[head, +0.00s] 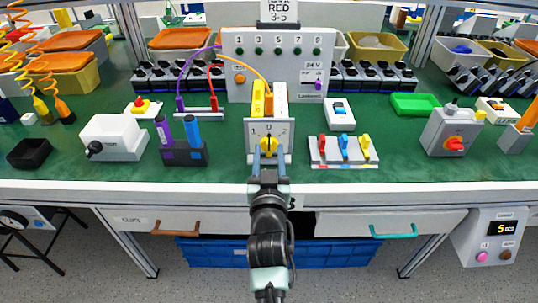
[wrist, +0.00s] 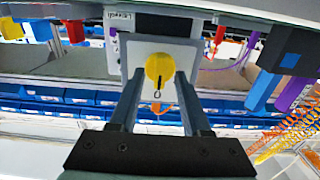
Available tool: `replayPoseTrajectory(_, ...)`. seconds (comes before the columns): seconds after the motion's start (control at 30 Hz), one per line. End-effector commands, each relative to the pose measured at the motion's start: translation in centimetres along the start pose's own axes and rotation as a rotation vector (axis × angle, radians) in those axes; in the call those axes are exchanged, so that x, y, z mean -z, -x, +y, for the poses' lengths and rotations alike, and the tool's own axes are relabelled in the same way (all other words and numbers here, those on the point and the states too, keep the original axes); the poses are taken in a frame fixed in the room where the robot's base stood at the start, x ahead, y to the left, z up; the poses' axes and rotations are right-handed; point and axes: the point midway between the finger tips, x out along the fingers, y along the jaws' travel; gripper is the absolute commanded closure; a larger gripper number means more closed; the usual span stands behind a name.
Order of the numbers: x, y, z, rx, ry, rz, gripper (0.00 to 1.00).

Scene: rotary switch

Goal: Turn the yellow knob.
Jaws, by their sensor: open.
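The yellow knob (head: 268,144) is on the front plate of a white box (head: 250,127) near the front middle of the green bench. Marks stand above the knob; they are too small to read surely. My gripper (head: 268,153) is open in front of the box, its two fingers at the left and right of the knob. In the wrist view the yellow knob (wrist: 159,65) sits between and just beyond the fingertips of my gripper (wrist: 158,77), with a dark line pointing down. I cannot tell whether the fingers touch it.
A rack with blue and purple pens (head: 182,148) stands left of the box. A panel with red, blue and yellow levers (head: 343,150) lies right. A grey box with a red knob (head: 453,132) is farther right. A numbered panel (head: 279,62) stands behind.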

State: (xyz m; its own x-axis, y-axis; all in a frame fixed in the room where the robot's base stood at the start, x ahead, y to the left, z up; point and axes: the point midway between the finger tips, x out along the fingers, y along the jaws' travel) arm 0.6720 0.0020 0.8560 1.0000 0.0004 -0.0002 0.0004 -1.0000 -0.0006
Motion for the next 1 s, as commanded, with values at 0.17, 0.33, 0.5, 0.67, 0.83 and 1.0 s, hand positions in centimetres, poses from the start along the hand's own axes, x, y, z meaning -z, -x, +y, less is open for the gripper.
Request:
replayPoseTrajectory(0.17,0.01,-0.02,0.01,0.000,0.000,0.000,0.53)
replayPoseTrajectory(0.33,0.02,0.00,0.00,0.000,0.000,0.000,0.76)
replayPoseTrajectory(0.5,0.02,0.01,0.00,0.000,0.000,0.000,1.00)
replayPoseTrajectory(0.67,0.01,0.01,-0.01,0.000,0.000,0.000,1.00)
replayPoseTrajectory(0.83,0.03,0.01,-0.01,0.000,0.007,0.000,1.00)
replayPoseTrajectory(1.0,0.06,0.01,-0.03,0.000,0.051,-0.001,1.00)
